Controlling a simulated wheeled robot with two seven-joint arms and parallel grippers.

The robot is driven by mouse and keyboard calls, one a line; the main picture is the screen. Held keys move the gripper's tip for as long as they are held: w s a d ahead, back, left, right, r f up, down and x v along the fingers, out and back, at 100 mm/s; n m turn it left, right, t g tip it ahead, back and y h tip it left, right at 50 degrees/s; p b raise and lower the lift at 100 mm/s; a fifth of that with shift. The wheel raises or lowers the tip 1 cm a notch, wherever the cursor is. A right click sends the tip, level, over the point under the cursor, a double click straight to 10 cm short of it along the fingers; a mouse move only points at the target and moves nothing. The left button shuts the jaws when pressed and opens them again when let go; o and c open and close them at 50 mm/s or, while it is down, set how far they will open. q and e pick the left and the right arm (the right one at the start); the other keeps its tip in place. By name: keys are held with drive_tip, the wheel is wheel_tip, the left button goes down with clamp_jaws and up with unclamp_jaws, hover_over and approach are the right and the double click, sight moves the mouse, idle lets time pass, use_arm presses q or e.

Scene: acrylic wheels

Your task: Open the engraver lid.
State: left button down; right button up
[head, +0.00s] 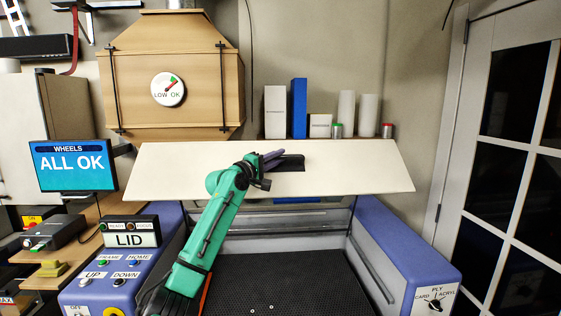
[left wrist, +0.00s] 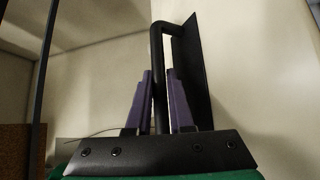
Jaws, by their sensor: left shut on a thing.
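The engraver lid (head: 345,175) is a wide cream panel, raised and tilted above the blue engraver body (head: 405,245). Its black handle (head: 291,163) sits near the middle of the panel. My left gripper (head: 272,160) is at the handle, with my green arm reaching up from below. In the left wrist view, the two purple fingers (left wrist: 161,100) are closed on either side of the black handle bar (left wrist: 158,70). The dark honeycomb bed (head: 300,285) shows under the lid, partly hidden by my arm. My right gripper is in neither view.
A control panel with a LID sign (head: 130,240) and buttons is on the engraver's left side. A screen (head: 73,166) reads "ALL OK". Boxes and rolls (head: 298,108) stand on a shelf behind the lid. A wooden hood with a gauge (head: 168,89) is at the upper left. A glazed door (head: 510,150) is at right.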

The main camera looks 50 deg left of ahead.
use_arm(q)
drive_tip(key=c, duration=0.8)
unclamp_jaws()
drive_tip(key=shift+w, duration=0.1)
drive_tip(key=shift+f, duration=0.1)
drive_tip(key=shift+s+f+b, duration=0.15)
drive_tip(key=shift+s+b, duration=0.05)
drive_tip(key=shift+b, duration=0.1)
drive_tip(key=b, duration=0.6)
hover_over(262, 193)
drive_tip(key=shift+f, duration=0.85)
drive_tip(key=r+b+v, duration=0.1)
drive_tip(key=b+v, duration=0.2)
drive_tip(key=v, duration=0.4)
drive_tip(key=shift+s, duration=0.2)
